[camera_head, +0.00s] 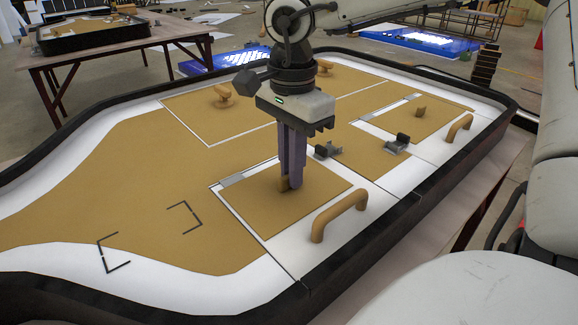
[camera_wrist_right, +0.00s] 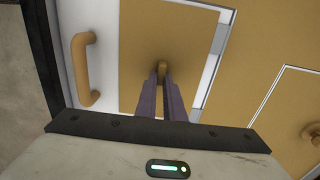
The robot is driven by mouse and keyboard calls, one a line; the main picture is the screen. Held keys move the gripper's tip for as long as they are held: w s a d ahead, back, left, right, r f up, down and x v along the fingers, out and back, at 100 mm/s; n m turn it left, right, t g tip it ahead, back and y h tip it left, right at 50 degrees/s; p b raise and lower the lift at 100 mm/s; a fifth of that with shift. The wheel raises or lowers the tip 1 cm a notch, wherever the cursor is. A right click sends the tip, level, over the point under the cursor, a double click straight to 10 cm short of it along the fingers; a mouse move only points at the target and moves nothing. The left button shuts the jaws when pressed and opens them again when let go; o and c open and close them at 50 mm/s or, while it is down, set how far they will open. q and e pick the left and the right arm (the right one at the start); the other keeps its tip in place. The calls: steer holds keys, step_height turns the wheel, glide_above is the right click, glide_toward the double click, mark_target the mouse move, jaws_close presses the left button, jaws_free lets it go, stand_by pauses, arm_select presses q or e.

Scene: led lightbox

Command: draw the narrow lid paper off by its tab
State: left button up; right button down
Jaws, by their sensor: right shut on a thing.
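A tan paper sheet (camera_head: 258,207) lies on a white lid panel in the near part of the lightbox. My right gripper (camera_head: 289,186) points down over the sheet and is shut on its small tan tab (camera_head: 282,184). In the right wrist view the tab (camera_wrist_right: 161,68) shows between the tips of my right gripper (camera_wrist_right: 160,82), with the tan sheet (camera_wrist_right: 138,40) flat around it. White strips show along the sheet's edges. My left gripper is not in view.
Tan arched handles (camera_head: 340,212) stand beside the sheet and farther back (camera_head: 459,127). Dark-grey latches (camera_head: 397,144) sit between the panels. Another tan sheet with a tab (camera_head: 420,112) lies beyond. A raised black rim (camera_head: 400,252) surrounds the box. A tan knob (camera_head: 223,95) stands on the far panel.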

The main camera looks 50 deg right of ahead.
steer(key=shift+r, duration=0.2)
steer(key=shift+r+p, duration=0.4)
steer(key=shift+p, duration=0.05)
steer(key=shift+r, duration=0.25)
steer(key=shift+a+r+p, duration=0.2)
steer(key=shift+r+p, duration=0.7)
steer(key=shift+r, duration=0.25)
steer(key=shift+a+r+p, duration=0.15)
steer(key=shift+r+p, duration=0.7)
steer(key=shift+r, duration=0.25)
steer(key=shift+a+r+p, duration=0.2)
steer(key=shift+r+p, duration=0.7)
steer(key=shift+r, duration=0.25)
steer(key=r+p, duration=0.1)
step_height(320, 180, up, 5)
steer(key=p, duration=0.4)
glide_above(287, 176)
steer(key=shift+w+a, duration=0.1)
steer(key=shift+w, duration=0.3)
steer(key=shift+f, duration=0.1)
